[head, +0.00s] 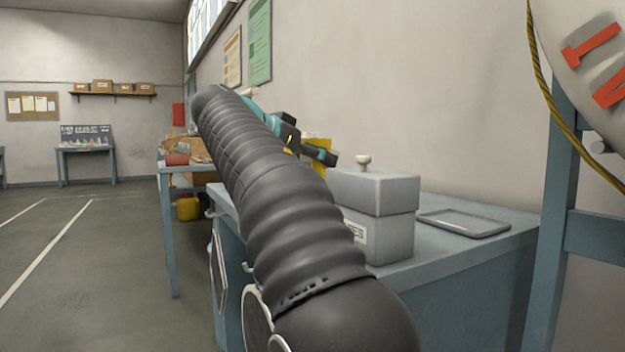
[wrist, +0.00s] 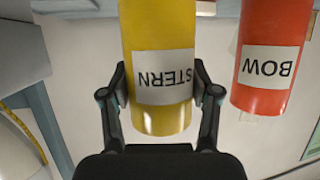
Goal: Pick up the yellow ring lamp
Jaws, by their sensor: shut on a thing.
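In the wrist view a yellow cylinder (wrist: 160,30) with a white label reading STERN, upside down in the picture, stands between the two fingers of my gripper (wrist: 161,98). The fingers are shut on its sides near its rounded end. In the head view my gripper (head: 325,156) is partly hidden behind my own arm, with a patch of yellow (head: 318,147) beside it. I cannot make out a ring shape on the yellow thing in either view.
An orange-red cylinder (wrist: 270,55) labelled BOW is close beside the yellow one. On the blue bench (head: 480,248) are a grey lidded box (head: 375,192) and a flat grey tray (head: 463,223). A blue post (head: 553,200) stands at the right. The floor at the left is open.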

